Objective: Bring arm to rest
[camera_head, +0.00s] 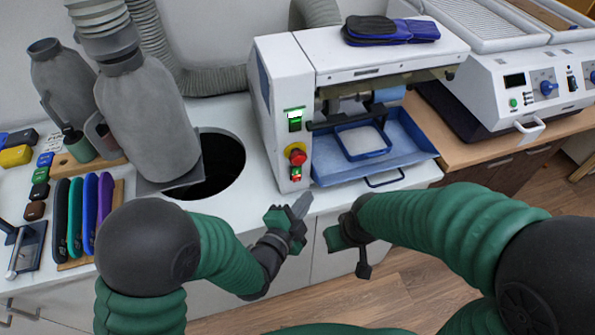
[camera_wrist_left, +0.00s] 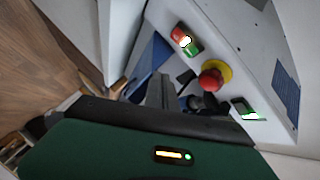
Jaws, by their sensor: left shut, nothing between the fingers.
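My left gripper (camera_head: 301,205) is shut and empty in front of the white press machine, close to the counter's front edge. In the left wrist view its fingers (camera_wrist_left: 160,92) are together, with the machine's buttons beyond them. My right gripper (camera_head: 348,240) hangs to the right of the left one, in front of the cabinet and below the blue tray; its fingers are turned so that I cannot see whether they are apart.
The white press machine (camera_head: 277,120) has a red emergency knob (camera_head: 297,153) and a blue tray (camera_head: 412,150). A round dark hole (camera_head: 222,165) is in the counter to its left. Several coloured insoles (camera_head: 75,215) lie at the left. The wooden floor (camera_head: 330,295) in front is clear.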

